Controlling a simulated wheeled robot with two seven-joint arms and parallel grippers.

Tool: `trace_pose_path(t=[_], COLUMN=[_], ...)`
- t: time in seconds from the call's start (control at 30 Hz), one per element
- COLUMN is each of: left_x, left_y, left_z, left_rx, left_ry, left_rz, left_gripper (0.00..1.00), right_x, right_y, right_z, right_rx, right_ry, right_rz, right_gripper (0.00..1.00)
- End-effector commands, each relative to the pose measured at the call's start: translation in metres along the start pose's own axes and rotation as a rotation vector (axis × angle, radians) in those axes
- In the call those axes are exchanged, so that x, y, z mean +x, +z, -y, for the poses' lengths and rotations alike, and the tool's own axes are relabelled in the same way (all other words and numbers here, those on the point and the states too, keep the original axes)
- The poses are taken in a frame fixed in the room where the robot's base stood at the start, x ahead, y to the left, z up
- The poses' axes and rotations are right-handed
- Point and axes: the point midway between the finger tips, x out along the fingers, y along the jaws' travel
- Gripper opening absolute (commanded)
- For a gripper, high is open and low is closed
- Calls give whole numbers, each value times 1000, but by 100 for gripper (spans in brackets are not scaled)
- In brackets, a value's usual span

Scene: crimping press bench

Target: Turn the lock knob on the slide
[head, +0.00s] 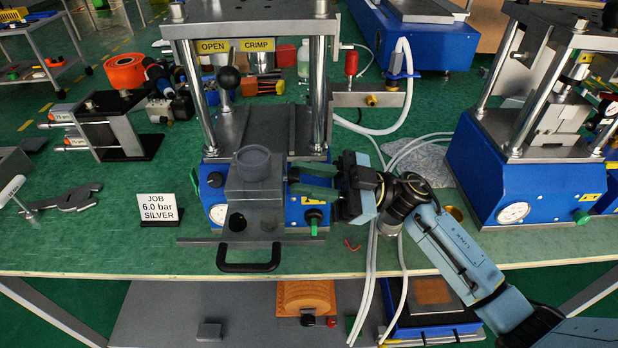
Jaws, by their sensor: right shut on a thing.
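The grey slide (268,205) sits at the front of the blue press in the middle, with a round grey part on top and a black pull handle (248,265) in front. My right gripper (293,179) reaches in from the right, its two dark green fingers lying level at the slide's right side. It is shut on what appears to be the lock knob, mostly hidden between the fingertips, so its angle cannot be told. A black round knob (237,222) is on the slide's front left. My left gripper is not in view.
A gauge (218,214) and green-tipped switch (314,220) are on the press front. White hoses (372,265) hang beside my right forearm. A JOB card (160,208) stands left. Another blue press (530,175) stands right.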

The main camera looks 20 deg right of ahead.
Motion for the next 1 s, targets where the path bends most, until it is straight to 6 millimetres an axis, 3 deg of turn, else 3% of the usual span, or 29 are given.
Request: trace_pose_path(t=[1.0], left_x=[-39], left_y=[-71], left_z=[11], left_rx=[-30], left_ry=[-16], left_rz=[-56], left_gripper=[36], right_x=[0], right_y=[-1], right_z=[-5], right_rx=[-864], right_ry=[-362], right_rz=[3], right_gripper=[2])
